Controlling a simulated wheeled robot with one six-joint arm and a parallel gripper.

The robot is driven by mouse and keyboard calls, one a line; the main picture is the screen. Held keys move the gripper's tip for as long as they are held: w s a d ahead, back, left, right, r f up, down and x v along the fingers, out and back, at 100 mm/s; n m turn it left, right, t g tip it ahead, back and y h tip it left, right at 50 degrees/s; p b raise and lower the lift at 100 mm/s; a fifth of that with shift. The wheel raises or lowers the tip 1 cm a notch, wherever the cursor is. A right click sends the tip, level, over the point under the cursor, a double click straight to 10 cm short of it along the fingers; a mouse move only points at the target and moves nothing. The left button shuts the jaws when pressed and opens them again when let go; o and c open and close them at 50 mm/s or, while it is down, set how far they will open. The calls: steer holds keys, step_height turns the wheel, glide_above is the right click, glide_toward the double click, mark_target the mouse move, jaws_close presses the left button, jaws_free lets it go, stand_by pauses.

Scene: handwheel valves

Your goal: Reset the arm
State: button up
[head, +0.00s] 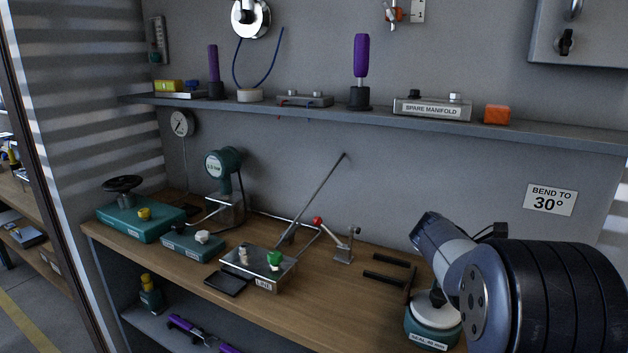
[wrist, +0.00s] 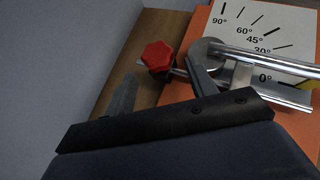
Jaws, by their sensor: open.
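My gripper (wrist: 160,68) is open in the wrist view, its two grey fingers spread apart. A red faceted knob (wrist: 158,56) shows beyond and between the fingertips. I cannot tell whether either finger touches it. Beside it lies an orange base (wrist: 197,32) with a white angle scale (wrist: 263,18) and shiny metal tubes (wrist: 265,62). In the head view my arm (head: 480,285) fills the lower right. My fingers cannot be made out surely there, and the orange base does not show.
The wooden bench (head: 330,290) holds a teal handwheel unit (head: 140,220), a steel LINE block (head: 258,270), a red-tipped lever (head: 318,221), a dark two-pronged piece (head: 388,262) and a teal SEAL block (head: 432,335). A shelf (head: 540,128) runs above. A sign (head: 549,200) reads BEND TO 30°.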

steer(key=b+x, duration=0.1)
steer(key=x, duration=0.1)
steer(key=shift+d+f+b, duration=0.15)
steer(key=shift+f+b, duration=0.15)
steer(key=shift+f, duration=0.1)
steer(key=shift+s+r+n+t+b, duration=0.1)
steer(key=shift+r+n+t+b, duration=0.05)
steer(key=shift+n+t+b, duration=0.25)
steer(key=shift+s+r+n+t+b, duration=0.1)
steer(key=shift+s+n+t+b, duration=0.1)
steer(key=shift+n+t+b, duration=0.45)
steer(key=shift+r+p, duration=0.1)
steer(key=shift+p, duration=0.2)
